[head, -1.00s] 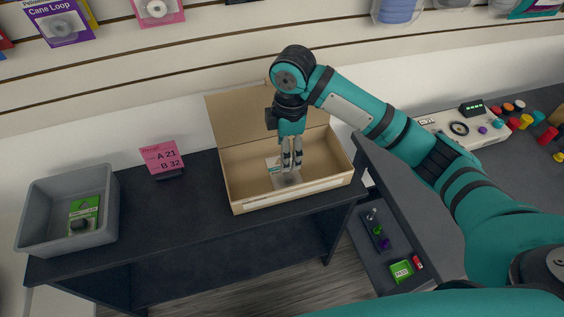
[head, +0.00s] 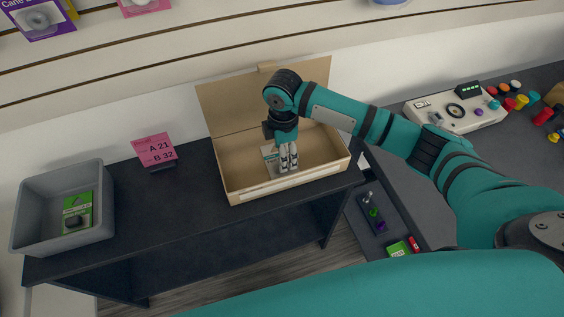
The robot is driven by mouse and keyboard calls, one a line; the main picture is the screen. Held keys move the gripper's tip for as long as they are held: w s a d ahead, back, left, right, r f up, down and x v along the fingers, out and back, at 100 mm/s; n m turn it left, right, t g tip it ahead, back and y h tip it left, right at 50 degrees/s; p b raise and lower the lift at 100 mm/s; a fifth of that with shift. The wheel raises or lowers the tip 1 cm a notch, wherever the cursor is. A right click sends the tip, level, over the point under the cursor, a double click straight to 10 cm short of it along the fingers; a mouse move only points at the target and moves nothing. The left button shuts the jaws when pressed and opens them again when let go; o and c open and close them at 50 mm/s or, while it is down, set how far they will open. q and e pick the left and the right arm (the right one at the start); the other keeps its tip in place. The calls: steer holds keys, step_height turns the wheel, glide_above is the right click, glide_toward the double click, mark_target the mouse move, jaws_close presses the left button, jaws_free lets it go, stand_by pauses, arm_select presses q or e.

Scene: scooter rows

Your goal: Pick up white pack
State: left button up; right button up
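The white pack (head: 269,153) lies flat inside an open cardboard box (head: 235,150) on the dark table. Its upper left part shows, and my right gripper hides some of the rest. My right gripper (head: 288,170) points down into the box, with its fingertips over the pack's right part. Its two fingers are close together. I cannot tell whether they touch the pack or grip it. My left gripper is not in view.
A grey bin (head: 62,243) with a green pack (head: 77,212) stands at the table's left. A control box (head: 455,108) and coloured parts stand at right. The box's raised lid (head: 228,105) is behind my gripper.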

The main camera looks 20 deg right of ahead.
step_height(320, 180, down, 5)
steer(key=shift+f, duration=0.1)
steer(key=c, duration=1.2)
steer(key=shift+c, duration=0.2)
step_height(320, 180, up, 10)
steer(key=shift+r, duration=0.1)
